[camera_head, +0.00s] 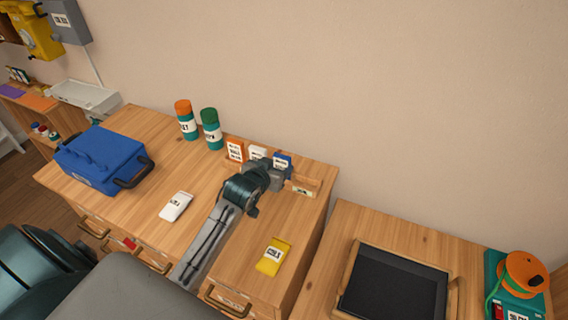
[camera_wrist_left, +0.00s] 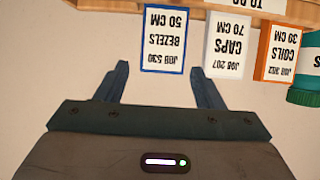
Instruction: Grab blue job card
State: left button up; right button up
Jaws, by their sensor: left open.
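The blue job card (camera_head: 282,161) stands in a wooden rack at the back of the desk. The left wrist view shows its blue-edged face (camera_wrist_left: 165,38), upside down, reading "JOB 530 BEZELS 50 CM". My left gripper (camera_head: 276,174) is just in front of it and hides its lower part in the head view. In the left wrist view my left gripper (camera_wrist_left: 160,68) is open, one finger on each side of the card's near edge, with gaps to both. Contact is not visible. My right gripper is not in view.
A white card (camera_head: 257,152) and an orange card (camera_head: 234,150) stand beside the blue one. Green (camera_head: 211,128) and orange-capped (camera_head: 186,120) canisters are to the left. A blue case (camera_head: 98,158), white box (camera_head: 175,206) and yellow card (camera_head: 272,256) lie on the desk.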

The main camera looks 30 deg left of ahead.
aim_at(281, 160)
pick_arm(q)
jog(key=shift+x, duration=1.2)
jog(key=p+x, duration=0.1)
jog(key=x, duration=0.1)
jog(key=p+x, duration=0.1)
jog(key=x, duration=0.1)
jog(key=shift+w+a+r, duration=0.15)
jog(key=shift+r, duration=0.2)
jog(key=shift+w+f, duration=0.4)
jog(key=shift+w, duration=0.1)
jog(key=c, duration=0.7)
